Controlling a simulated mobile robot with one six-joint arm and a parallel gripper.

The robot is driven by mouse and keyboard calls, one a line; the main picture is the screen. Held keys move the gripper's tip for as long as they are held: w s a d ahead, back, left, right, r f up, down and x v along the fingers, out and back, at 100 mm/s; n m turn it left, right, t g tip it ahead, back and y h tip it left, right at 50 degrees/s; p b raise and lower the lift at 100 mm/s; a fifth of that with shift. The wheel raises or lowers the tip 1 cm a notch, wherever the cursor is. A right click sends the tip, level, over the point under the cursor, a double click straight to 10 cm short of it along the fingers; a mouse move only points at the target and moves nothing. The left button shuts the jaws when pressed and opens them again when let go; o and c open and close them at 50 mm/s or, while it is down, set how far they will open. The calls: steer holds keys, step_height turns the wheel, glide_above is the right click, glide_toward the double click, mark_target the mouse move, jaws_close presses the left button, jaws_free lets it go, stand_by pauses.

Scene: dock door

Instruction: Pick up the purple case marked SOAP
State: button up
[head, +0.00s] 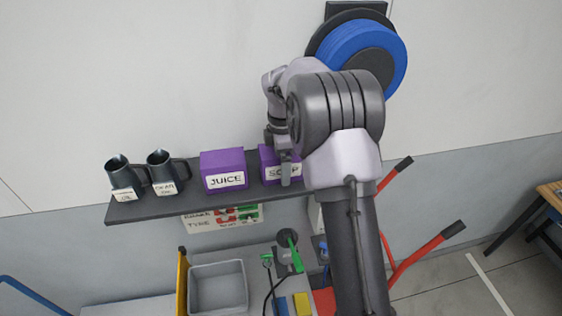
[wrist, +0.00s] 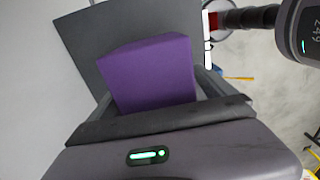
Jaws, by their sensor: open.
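The purple case marked SOAP (head: 266,158) stands on the dark wall shelf (head: 150,208), right of a purple case marked JUICE (head: 224,163). My gripper (head: 285,170) is in front of the SOAP case, and a finger covers part of its label. In the wrist view a purple case (wrist: 152,72) lies between the fingers of my open gripper (wrist: 157,95), one finger on each side. I cannot tell whether the fingers touch it. The right end of the shelf is hidden behind my arm.
Two dark jugs (head: 167,172) with labels stand at the shelf's left. A blue hose reel (head: 352,52) is on the wall above. Below are a grey bin (head: 218,285), a green-handled tool (head: 291,250) and red bars with black grips (head: 420,255).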

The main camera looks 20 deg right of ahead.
steer(key=shift+w+f, duration=0.15)
steer(key=shift+f, duration=0.05)
steer(key=shift+r, duration=0.1)
steer(key=c, duration=1.9)
jaws_close()
steer(key=shift+r, duration=0.1)
